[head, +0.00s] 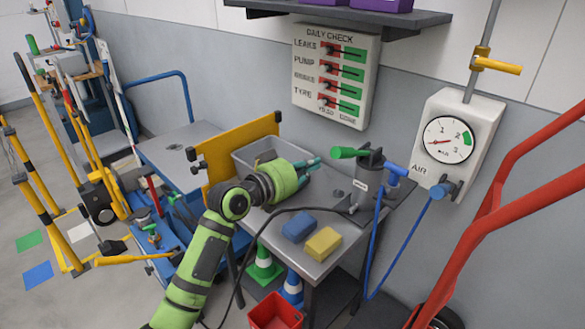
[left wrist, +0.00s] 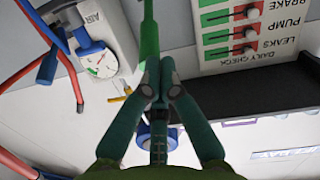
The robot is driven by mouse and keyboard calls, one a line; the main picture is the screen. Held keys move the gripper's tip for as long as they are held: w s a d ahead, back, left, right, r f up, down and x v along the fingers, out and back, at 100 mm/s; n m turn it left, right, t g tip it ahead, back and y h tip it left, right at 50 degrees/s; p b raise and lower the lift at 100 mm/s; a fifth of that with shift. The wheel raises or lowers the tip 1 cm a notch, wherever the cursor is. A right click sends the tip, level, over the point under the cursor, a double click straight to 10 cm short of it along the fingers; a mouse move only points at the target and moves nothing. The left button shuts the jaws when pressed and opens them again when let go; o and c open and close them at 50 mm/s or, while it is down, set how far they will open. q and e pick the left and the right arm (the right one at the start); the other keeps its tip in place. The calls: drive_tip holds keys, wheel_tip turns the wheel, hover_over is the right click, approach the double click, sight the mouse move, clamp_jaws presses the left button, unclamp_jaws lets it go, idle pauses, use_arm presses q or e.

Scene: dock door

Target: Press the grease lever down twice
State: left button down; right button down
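The grease lever has a green handle (head: 343,153) that points left from the top of a grey grease pump (head: 368,172) on the bench's right part. The handle looks roughly level. My left gripper (head: 316,161) is just left of the handle's end, at about its height. Its teal fingers are drawn together with nothing seen held. In the left wrist view the green handle (left wrist: 149,38) stands just beyond the fingertips of my left gripper (left wrist: 159,68). I cannot tell whether they touch it. My right gripper is in neither view.
The metal bench (head: 318,258) carries a grey bin (head: 250,155), a blue sponge (head: 299,227) and a yellow sponge (head: 323,244). A blue hose (head: 374,240) and an air gauge (head: 450,140) are right of the pump. A check board (head: 336,75) hangs behind.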

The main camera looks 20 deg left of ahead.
use_arm(q)
drive_tip(key=v, duration=0.5)
drive_tip(key=shift+d+r+b, duration=0.25)
drive_tip(key=shift+b, duration=0.15)
idle(0.4)
